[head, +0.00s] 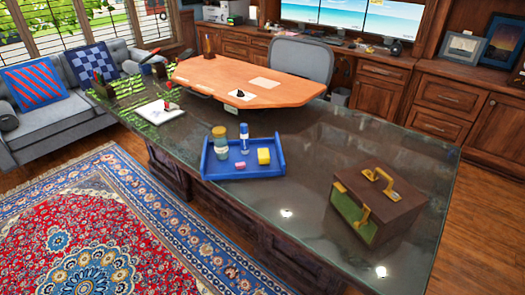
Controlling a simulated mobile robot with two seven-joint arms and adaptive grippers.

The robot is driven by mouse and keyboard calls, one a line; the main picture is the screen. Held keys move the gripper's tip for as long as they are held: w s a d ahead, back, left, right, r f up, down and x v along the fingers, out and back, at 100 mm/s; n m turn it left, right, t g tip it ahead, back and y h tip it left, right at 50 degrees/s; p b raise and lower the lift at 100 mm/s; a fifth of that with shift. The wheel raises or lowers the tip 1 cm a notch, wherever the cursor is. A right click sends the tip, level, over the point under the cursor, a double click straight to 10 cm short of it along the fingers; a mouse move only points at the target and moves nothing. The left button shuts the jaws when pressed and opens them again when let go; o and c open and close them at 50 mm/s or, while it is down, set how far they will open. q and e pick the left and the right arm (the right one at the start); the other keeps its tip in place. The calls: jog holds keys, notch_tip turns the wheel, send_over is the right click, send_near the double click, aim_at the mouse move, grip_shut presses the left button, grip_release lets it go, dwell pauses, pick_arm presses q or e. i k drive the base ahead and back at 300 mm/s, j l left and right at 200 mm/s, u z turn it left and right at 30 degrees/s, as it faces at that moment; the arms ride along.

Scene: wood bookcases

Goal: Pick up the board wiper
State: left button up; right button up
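A blue tray (218,174) lies on the near part of the dark glossy desk. In it a small yellow block (263,156) sits at the right, and a smaller pink piece (240,166) lies near the front edge. Either could be the board wiper; at this size I cannot tell for sure. A jar with a tan lid (220,143) and a blue-and-white bottle (244,137) stand upright in the tray, left of the yellow block. Neither of my grippers shows in the head view.
A brown case with brass handles (395,208) stands on the desk (330,135), right of the tray, with clear desktop between. A raised orange-brown wooden top (215,75) is behind. A white sheet with small items (160,113) lies left. A grey chair (300,58) stands beyond.

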aim_at(264, 155)
jog(key=i+j, duration=0.2)
jog(key=j, duration=0.15)
jog(key=i+j, duration=0.15)
jog(key=j, duration=0.2)
jog(key=i+j+z, duration=0.15)
jog(key=j+z, duration=0.2)
jog(key=i+j+z, duration=0.1)
jog(key=j+z, duration=0.25)
